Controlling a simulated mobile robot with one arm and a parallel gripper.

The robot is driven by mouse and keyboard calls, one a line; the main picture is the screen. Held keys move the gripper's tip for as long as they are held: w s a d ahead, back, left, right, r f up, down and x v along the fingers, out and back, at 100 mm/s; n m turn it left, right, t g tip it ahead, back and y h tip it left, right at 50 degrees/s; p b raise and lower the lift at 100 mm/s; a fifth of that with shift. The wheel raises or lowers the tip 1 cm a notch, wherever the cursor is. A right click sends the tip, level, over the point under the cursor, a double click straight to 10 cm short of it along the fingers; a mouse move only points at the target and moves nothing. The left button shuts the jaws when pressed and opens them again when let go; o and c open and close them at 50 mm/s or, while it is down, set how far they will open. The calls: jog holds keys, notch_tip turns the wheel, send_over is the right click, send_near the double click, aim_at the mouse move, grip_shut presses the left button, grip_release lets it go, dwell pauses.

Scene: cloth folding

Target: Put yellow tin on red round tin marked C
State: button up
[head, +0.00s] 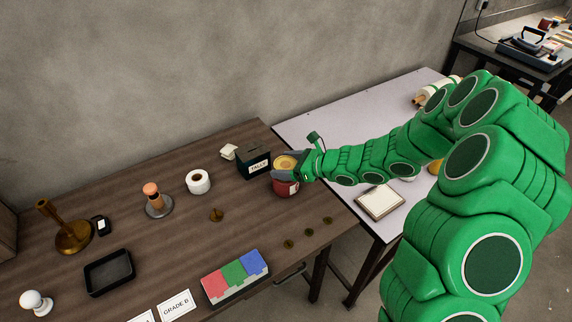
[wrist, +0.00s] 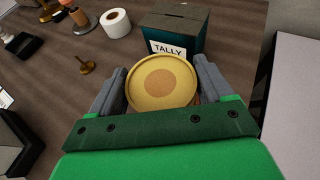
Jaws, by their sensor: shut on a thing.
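The yellow tin (wrist: 160,82) is round with a tan disc on its lid and sits between the two grey fingers of my gripper (wrist: 161,88) in the wrist view. In the head view the yellow tin (head: 287,162) shows directly above a red round tin (head: 285,188) at the right end of the brown table. My gripper (head: 289,165) is shut on the yellow tin. Whether the yellow tin touches the red one or hovers just over it I cannot tell. The mark on the red tin is mostly hidden and not readable.
A dark box labelled TALLY (head: 254,164) stands close behind and left of the tins. A white tape roll (head: 198,181) and small brass pieces (head: 216,215) lie further left. A colour-blocked box (head: 235,276) is at the front edge. A pale table (head: 330,128) adjoins on the right.

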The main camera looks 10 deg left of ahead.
jog(key=shift+f, duration=0.1)
jog(key=o, duration=1.2)
jog(key=v, duration=1.2)
